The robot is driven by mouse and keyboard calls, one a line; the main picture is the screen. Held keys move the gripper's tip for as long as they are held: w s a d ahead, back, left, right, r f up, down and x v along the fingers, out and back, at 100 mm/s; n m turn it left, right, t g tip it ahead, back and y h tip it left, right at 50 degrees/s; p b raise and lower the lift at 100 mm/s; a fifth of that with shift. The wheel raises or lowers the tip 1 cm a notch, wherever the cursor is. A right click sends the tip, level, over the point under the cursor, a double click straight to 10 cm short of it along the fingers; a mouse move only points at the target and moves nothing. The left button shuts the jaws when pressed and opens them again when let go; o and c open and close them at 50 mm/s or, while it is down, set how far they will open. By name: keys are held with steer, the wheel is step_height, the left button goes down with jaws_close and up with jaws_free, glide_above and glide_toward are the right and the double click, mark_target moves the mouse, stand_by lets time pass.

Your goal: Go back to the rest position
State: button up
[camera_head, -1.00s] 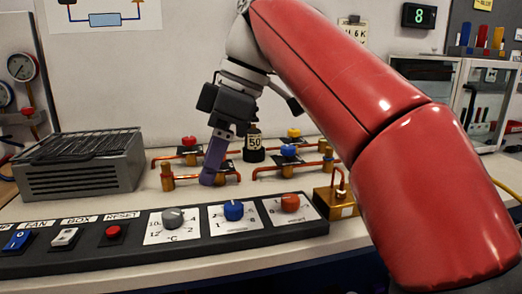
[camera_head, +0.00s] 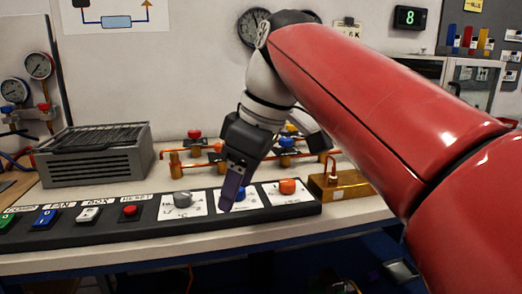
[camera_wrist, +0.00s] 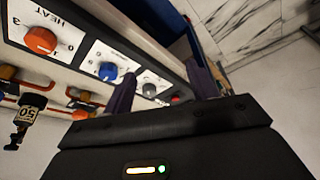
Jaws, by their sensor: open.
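My gripper (camera_head: 230,198) hangs above the control panel (camera_head: 85,236) in the head view, its purple fingers pointing down in front of the blue knob (camera_head: 249,195). In the wrist view the two fingers of my gripper (camera_wrist: 163,85) stand apart with nothing held between them. The grey knob (camera_head: 182,199) is to its left and the orange knob (camera_head: 287,187) to its right. The blue knob also shows in the wrist view (camera_wrist: 107,71). I cannot tell the exact height of the fingertips over the panel.
Copper pipes with a red valve (camera_head: 194,134) and a blue valve (camera_head: 286,141) stand behind my gripper. A grey vented box (camera_head: 95,155) is at left, and a brass block (camera_head: 340,187) at right.

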steer(key=s+d+f+m+t+h, duration=0.2)
steer(key=s+d+f+m, duration=0.3)
steer(key=f, duration=0.7)
steer(key=s+d+f+m+t+h, duration=0.1)
steer(key=s+d+f+m+t, duration=0.1)
steer(key=s+d+f+m, duration=0.3)
steer(key=d+f+m, duration=0.4)
steer(key=d+f, duration=0.3)
steer(key=d, duration=0.1)
steer(key=shift+d+m+h, duration=0.3)
steer(key=shift+d+h, duration=0.05)
steer(key=shift+h, duration=0.05)
